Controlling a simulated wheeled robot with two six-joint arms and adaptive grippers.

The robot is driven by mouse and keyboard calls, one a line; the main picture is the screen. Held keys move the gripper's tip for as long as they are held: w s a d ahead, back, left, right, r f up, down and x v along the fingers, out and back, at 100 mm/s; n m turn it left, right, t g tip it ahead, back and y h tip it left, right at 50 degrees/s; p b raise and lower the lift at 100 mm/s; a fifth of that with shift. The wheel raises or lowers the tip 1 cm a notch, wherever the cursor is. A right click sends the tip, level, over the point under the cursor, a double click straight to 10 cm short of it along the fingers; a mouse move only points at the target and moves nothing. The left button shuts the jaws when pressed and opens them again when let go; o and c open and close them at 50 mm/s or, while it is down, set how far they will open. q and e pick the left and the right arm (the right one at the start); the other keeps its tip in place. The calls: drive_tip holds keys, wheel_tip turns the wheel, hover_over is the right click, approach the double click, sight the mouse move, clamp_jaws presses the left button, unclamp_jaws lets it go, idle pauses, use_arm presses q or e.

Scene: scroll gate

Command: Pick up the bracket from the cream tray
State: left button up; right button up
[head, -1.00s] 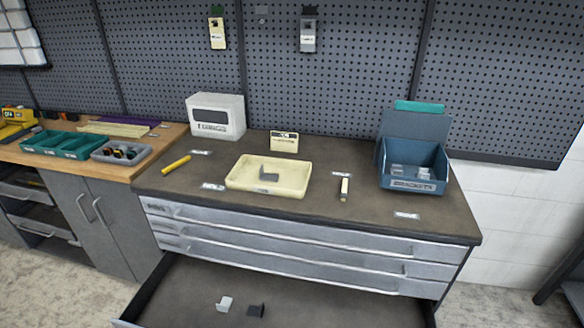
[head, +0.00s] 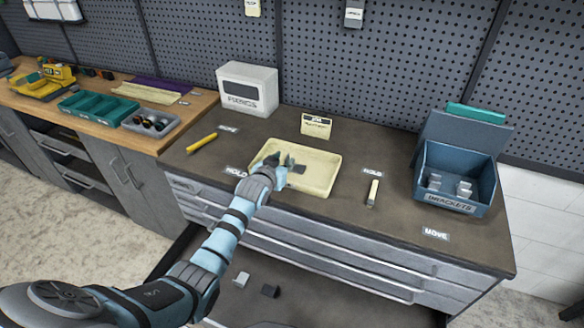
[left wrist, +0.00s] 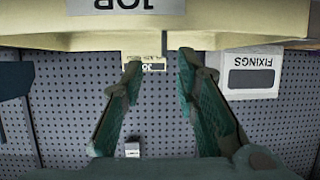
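The cream tray (head: 322,183) lies on the dark worktop. A dark grey bracket (head: 298,169) sits inside it, partly hidden by my left gripper. My left gripper (head: 278,161) is at the tray's left part, just beside the bracket. In the left wrist view, my gripper (left wrist: 160,62) has its two fingers apart with nothing clearly between them. The tray (left wrist: 230,40) with its "JOB" label appears upside down along the top there. A thin grey strip below its rim may be the bracket, but I cannot tell. My right gripper is out of view.
A blue brackets bin (head: 455,180) stands at the right and a white fixings box (head: 247,88) at the back. A yellow marker (head: 201,143) and a cream marker (head: 372,193) flank the tray.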

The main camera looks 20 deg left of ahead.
sight(286, 159)
use_arm(q)
drive_tip(key=b+x, duration=0.1)
drive_tip(key=x, duration=0.1)
drive_tip(key=b+x, duration=0.1)
drive_tip(key=x, duration=0.1)
drive_tip(key=shift+w+a+f, duration=0.1)
drive_tip(key=shift+a+f, duration=0.15)
drive_tip(key=shift+f, duration=0.3)
drive_tip(key=shift+w+b, duration=0.3)
drive_tip(key=shift+b, duration=0.05)
drive_tip(key=shift+r, duration=0.1)
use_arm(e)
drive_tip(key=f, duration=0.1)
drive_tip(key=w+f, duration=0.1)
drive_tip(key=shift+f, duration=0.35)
use_arm(q)
drive_tip(key=shift+c, duration=0.5)
clamp_jaws()
